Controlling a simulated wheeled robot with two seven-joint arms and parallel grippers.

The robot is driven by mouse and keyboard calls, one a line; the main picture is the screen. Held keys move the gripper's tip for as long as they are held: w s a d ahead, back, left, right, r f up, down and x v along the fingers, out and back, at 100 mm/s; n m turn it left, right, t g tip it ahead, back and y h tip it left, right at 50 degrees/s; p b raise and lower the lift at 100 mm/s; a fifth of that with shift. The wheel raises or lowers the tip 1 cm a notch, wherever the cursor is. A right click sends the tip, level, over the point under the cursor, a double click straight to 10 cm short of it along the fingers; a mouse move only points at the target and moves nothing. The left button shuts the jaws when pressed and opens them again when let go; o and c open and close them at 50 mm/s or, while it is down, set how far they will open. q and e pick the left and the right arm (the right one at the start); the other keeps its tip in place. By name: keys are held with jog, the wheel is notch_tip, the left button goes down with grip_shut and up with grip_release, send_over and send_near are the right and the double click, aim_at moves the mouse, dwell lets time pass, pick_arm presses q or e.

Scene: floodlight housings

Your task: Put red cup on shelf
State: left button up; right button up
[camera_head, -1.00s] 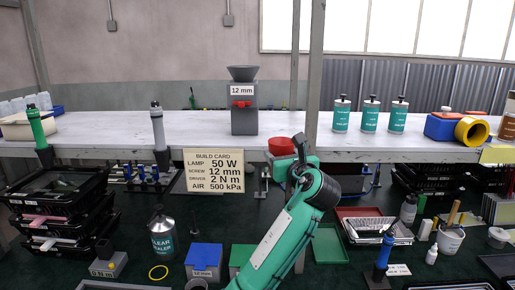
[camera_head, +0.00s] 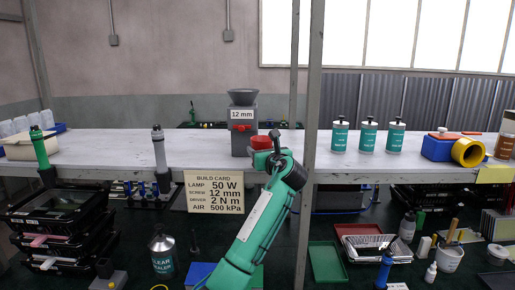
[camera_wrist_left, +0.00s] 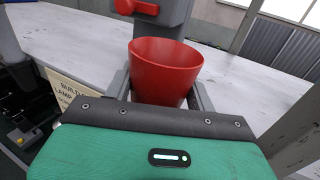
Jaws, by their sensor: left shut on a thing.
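The red cup (camera_wrist_left: 165,68) is between the fingers of my left gripper (camera_wrist_left: 160,92) in the left wrist view, which is shut on it. In the head view the cup (camera_head: 261,142) shows just above my green left arm, in front of the grey dispenser, with the left gripper (camera_head: 268,150) mostly hidden behind the wrist. The cup looks upright or slightly tilted. The white shelf (camera_head: 100,150) runs across the picture, and the cup appears over its front part. I cannot tell whether the cup's base touches the shelf. My right gripper is not in view.
A grey dispenser marked 12 mm (camera_head: 243,125) stands just behind the cup. A grey post (camera_head: 312,130) rises close to its right. Teal-labelled bottles (camera_head: 368,135) stand farther right. A build card (camera_head: 214,192) hangs at the shelf's front edge. The shelf left of the dispenser has free room.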

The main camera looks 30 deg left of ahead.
pick_arm(q)
jog(key=p+x, duration=0.1)
jog(key=x, duration=0.3)
jog(key=shift+a+r+p, duration=0.15)
jog(key=shift+p, duration=0.15)
jog(key=shift+f+p, duration=0.3)
jog(key=shift+f, duration=0.6)
jog(key=shift+s, duration=0.1)
jog(key=shift+f, duration=0.1)
jog(key=o, duration=1)
jog(key=shift+f, duration=0.1)
